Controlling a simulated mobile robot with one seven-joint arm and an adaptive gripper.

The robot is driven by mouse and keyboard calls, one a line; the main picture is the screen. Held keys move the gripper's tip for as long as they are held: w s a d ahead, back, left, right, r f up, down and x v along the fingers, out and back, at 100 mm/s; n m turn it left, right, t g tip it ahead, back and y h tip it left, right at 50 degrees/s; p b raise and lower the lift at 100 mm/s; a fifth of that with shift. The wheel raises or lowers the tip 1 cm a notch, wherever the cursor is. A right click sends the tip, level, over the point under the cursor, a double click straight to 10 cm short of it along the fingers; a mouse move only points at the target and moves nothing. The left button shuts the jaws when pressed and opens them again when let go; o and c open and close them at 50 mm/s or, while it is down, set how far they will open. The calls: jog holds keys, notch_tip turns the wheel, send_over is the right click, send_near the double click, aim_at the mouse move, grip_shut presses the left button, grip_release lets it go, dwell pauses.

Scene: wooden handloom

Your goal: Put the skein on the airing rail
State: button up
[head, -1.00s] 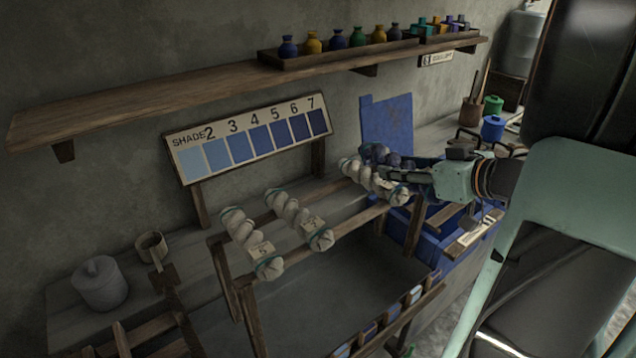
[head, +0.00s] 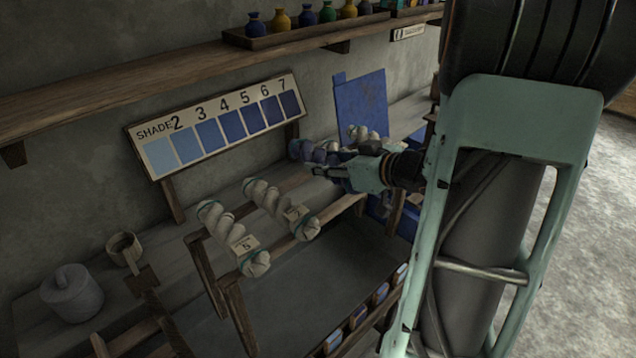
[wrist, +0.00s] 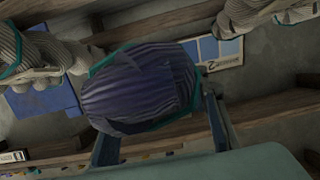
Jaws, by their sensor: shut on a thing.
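My gripper (head: 322,172) is shut on a dark blue-violet skein (head: 306,151) with a teal tie. In the wrist view the held skein (wrist: 140,88) fills the middle, between the two fingers. In the head view it appears over the gap between the second and third pale skeins; whether it touches the rail is hidden. The wooden airing rail (head: 343,205) carries a pale skein tagged 5 (head: 232,238) at the left and another tagged pale skein (head: 281,209). A third pale skein (head: 364,134) shows partly behind my gripper.
A shade card (head: 222,125) with blue swatches stands behind the rail. A blue vat with a raised lid (head: 361,103) is at the right. A shelf (head: 150,84) with bottles runs above.

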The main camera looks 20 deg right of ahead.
jog(key=shift+w+a+f, duration=0.3)
jog(key=shift+w+f, duration=0.05)
jog(key=shift+f, duration=0.2)
jog(key=shift+w+a+f, duration=0.3)
jog(key=shift+f, duration=0.2)
jog(key=shift+w+a+f+b, duration=0.15)
jog(key=shift+f+b, duration=0.4)
jog(key=shift+f, duration=1.15)
jog(key=shift+f, duration=0.2)
jog(key=o, duration=1.3)
jog(key=shift+c, duration=0.2)
